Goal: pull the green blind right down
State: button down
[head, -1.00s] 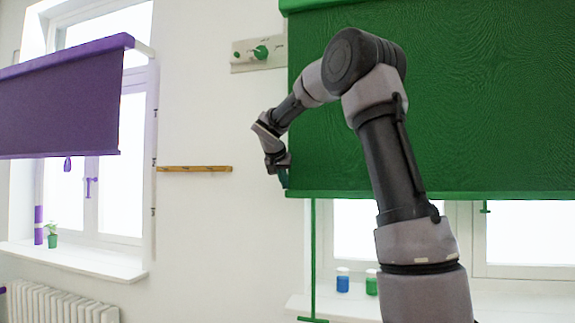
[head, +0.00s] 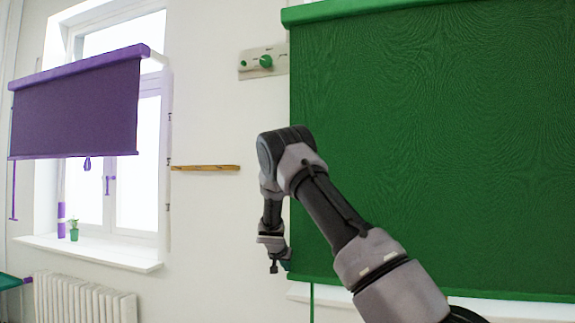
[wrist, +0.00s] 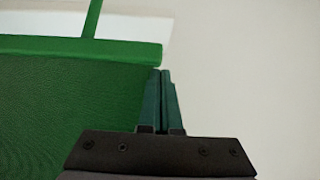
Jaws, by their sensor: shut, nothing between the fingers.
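The green blind (head: 440,150) hangs over the window at the right in the head view, its lower edge (head: 312,278) close to the sill. My gripper (head: 284,267) is beside the blind's lower left corner. In the wrist view the green cloth (wrist: 70,110) fills the left and the bottom bar (wrist: 80,49) crosses above it. My gripper's dark green fingers (wrist: 160,73) are shut and empty, their tips at the bar's end. I cannot tell whether they touch it. A green strip (wrist: 92,18) runs on from the bar. My arm hides part of the lower edge.
A purple blind (head: 75,110) hangs partway down over the left window. A wooden ledge (head: 205,168) and a panel with a green knob (head: 265,62) are on the wall between. A white radiator (head: 80,300) stands at lower left. The wall left of my gripper is otherwise bare.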

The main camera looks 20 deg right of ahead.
notch_tip(320, 180, down, 4)
jog(key=shift+s+f, duration=0.1)
jog(key=shift+f, duration=0.15)
jog(key=shift+f, duration=0.1)
